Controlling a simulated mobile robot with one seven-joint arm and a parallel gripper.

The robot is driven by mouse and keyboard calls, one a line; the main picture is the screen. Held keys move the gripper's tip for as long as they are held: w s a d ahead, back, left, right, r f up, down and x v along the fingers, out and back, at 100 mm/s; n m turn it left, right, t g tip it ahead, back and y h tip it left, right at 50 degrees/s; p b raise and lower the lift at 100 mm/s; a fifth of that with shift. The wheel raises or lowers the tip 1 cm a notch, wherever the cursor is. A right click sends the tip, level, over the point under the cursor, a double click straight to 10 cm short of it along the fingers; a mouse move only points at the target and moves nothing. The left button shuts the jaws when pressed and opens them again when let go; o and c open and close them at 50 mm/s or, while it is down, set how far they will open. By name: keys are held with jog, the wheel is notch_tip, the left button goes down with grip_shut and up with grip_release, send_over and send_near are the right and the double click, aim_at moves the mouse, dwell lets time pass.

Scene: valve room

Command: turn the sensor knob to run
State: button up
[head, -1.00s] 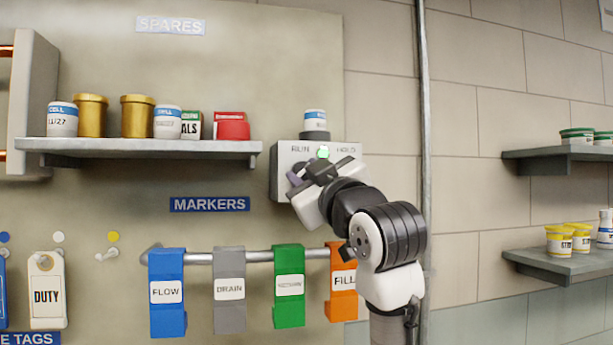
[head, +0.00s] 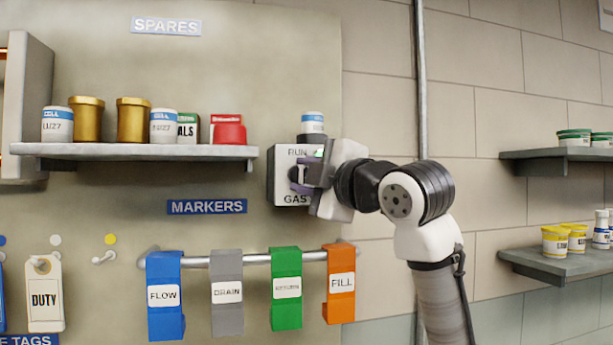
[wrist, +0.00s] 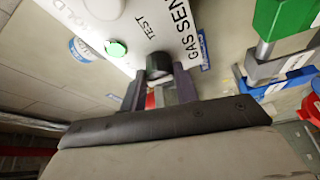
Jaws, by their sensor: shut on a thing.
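The white gas sensor box (head: 284,162) is fixed to the board, right of the spares shelf. RUN shows at its upper left and GAS along its bottom. The dark round sensor knob shows in the wrist view (wrist: 158,64), with TEST printed beside it. My gripper (head: 301,178) reaches in from the right and is shut on the knob; its fingers also show in the wrist view (wrist: 158,88). A green light glows on the box (wrist: 117,49). My gripper covers the box's right side in the head view. The knob's pointer is hidden, so its setting cannot be told.
A white cell canister (head: 312,123) stands on top of the box. The shelf (head: 140,151) with jars is at the left. Below, a rail holds blue, grey, green and orange (head: 340,285) markers. A vertical pipe (head: 421,90) runs behind my arm.

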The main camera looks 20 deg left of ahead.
jog(key=shift+n, duration=0.4)
jog(key=o, duration=1)
jog(key=shift+s, duration=0.1)
jog(key=shift+c, duration=0.2)
jog(key=shift+s+d, duration=0.15)
jog(key=shift+d, duration=0.2)
jog(key=r+b+v, duration=0.1)
jog(key=b+v, duration=0.4)
jog(key=v, duration=0.8)
jog(key=shift+f, duration=0.35)
